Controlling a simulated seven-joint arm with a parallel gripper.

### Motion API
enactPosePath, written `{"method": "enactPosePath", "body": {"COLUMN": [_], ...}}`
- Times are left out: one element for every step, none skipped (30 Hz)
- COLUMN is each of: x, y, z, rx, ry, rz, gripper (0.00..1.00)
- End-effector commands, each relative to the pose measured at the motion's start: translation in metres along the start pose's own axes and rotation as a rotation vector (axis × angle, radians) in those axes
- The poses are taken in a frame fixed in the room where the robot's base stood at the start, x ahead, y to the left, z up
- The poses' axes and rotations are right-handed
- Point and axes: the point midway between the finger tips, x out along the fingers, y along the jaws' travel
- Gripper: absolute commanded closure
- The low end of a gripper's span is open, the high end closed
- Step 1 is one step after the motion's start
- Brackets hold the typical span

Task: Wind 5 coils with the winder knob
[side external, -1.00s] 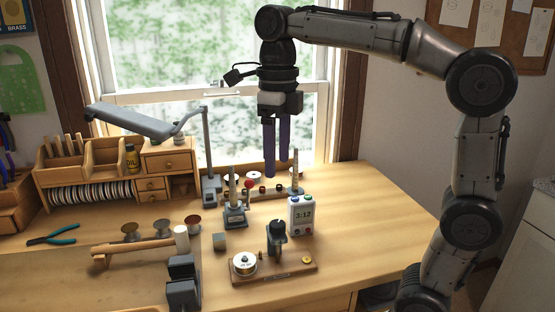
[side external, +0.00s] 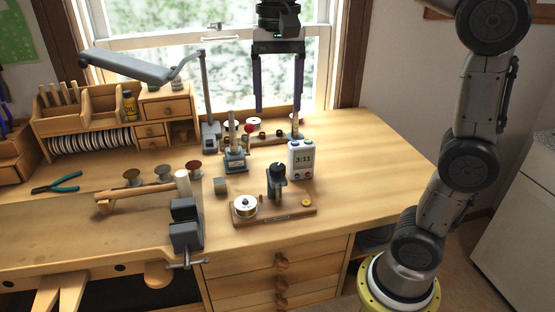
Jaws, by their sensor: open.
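My gripper (side external: 278,109) hangs fingers-down in front of the window, open and empty, above the back of the bench. Below it stands a small grey device (side external: 235,160) with an upright pale rod and a red ball knob (side external: 248,128); this looks like the winder. Nearer the front, a wooden board (side external: 285,214) carries a wire spool (side external: 245,207), a dark upright post (side external: 276,180) and a small brass disc (side external: 306,203). My gripper touches none of these. I cannot make out any wound coils at this size.
A lamp arm (side external: 140,65) reaches over the organizer. The bench's right side (side external: 375,170) is clear.

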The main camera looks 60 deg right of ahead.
Motion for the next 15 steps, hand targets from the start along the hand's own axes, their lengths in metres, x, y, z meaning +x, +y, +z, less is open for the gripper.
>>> {"method": "enactPosePath", "body": {"x": [0.0001,0.0001,0.0,0.0,0.0,-0.0001,-0.0001,0.0,0.0001,0.0002,0.0002,0.0003,0.0004,0.0004,0.0004], "y": [-0.0001,-0.0001,-0.0001,-0.0001,-0.0001,-0.0001,-0.0001,-0.0002,-0.0002,-0.0002,-0.0002,-0.0002,-0.0003,-0.0003,-0.0002], "z": [0.0,0.0,0.0,0.0,0.0,-0.0001,-0.0001,-0.0001,-0.0001,-0.0001,-0.0001,-0.0001,-0.0001,-0.0001,-0.0001], "rx": [-0.106,-0.177,-0.27,-0.34,-0.41,-0.503,-0.571,-0.636,-0.718,-0.775,-0.829,-0.892,-0.935,-0.973,-1.014], "ry": [0.0,0.0,0.0,0.0,0.0,0.0,0.0,0.0,0.0,0.0,-0.001,-0.001,-0.001,-0.001,-0.002], "rz": [0.0,0.0,0.0,0.0,0.0,0.0,0.0,0.0,0.0,0.0,0.0,0.001,0.001,0.001,0.001], "gripper": [0.29,0.29,0.29,0.29,0.29,0.29,0.29,0.29,0.29,0.29,0.29,0.29,0.29,0.29,0.29]}}
